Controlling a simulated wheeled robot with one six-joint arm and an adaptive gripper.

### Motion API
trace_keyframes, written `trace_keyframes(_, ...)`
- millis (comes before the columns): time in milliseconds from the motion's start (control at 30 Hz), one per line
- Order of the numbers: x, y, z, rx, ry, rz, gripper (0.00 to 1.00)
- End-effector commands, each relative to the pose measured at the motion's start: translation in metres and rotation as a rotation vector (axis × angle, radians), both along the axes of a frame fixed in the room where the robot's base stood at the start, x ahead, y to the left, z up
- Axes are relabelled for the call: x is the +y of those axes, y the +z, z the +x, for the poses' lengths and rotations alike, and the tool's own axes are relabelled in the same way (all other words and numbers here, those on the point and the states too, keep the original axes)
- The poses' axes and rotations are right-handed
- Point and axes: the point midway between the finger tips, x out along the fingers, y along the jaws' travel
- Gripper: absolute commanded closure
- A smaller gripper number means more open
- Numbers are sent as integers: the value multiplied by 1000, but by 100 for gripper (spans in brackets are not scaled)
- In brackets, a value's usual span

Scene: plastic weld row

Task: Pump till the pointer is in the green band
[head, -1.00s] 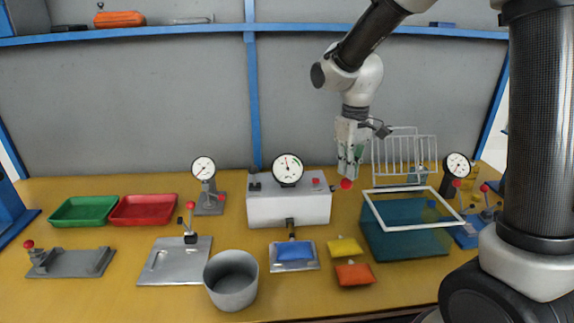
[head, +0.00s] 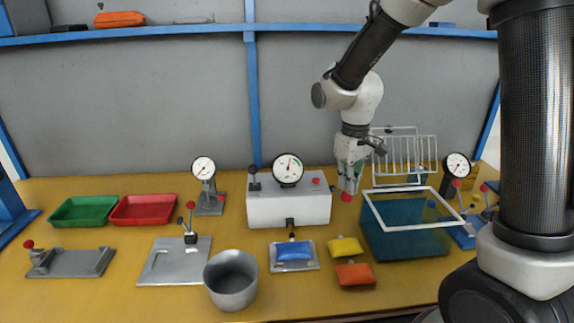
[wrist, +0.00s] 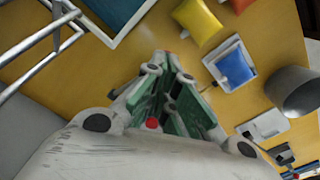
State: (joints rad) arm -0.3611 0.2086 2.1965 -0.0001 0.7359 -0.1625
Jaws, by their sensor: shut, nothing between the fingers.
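The white pump box (head: 290,209) stands at the back middle of the bench. Its round white gauge (head: 287,170) sits on top, with a green band at the upper right of the dial. The thin pointer is close to upright, near the left end of the green; whether it lies inside is too small to tell. A red knob (head: 346,197) shows at the box's right side. My gripper (head: 347,189) is shut and empty, pointing down with its fingertips right above the knob, seemingly touching it. In the wrist view the green-padded gripper fingers (wrist: 168,60) are together.
A blue pouch (head: 294,251) on a metal plate, a yellow pouch (head: 345,246) and an orange pouch (head: 355,274) lie in front. A teal box with a white frame (head: 398,190) and a wire rack (head: 404,157) stand right of my gripper. A grey pot (head: 231,279) stands front-left.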

Motion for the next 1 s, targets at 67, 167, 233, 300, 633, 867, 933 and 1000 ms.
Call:
trace_keyframes(67, 0, -3, -2, 2, 0, -1, 100)
trace_keyframes(167, 0, -10, -5, 3, 0, -1, 100)
trace_keyframes(233, 0, -15, -8, 3, 0, -1, 100)
trace_keyframes(300, 0, -20, -10, 2, 0, -1, 100)
trace_keyframes(633, 0, -31, -16, 1, 0, 0, 100)
trace_keyframes(867, 0, -32, -16, 2, 0, -1, 100)
trace_keyframes(933, 0, -34, -17, 2, 0, -1, 100)
trace_keyframes(1000, 0, -34, -16, 1, 0, 0, 100)
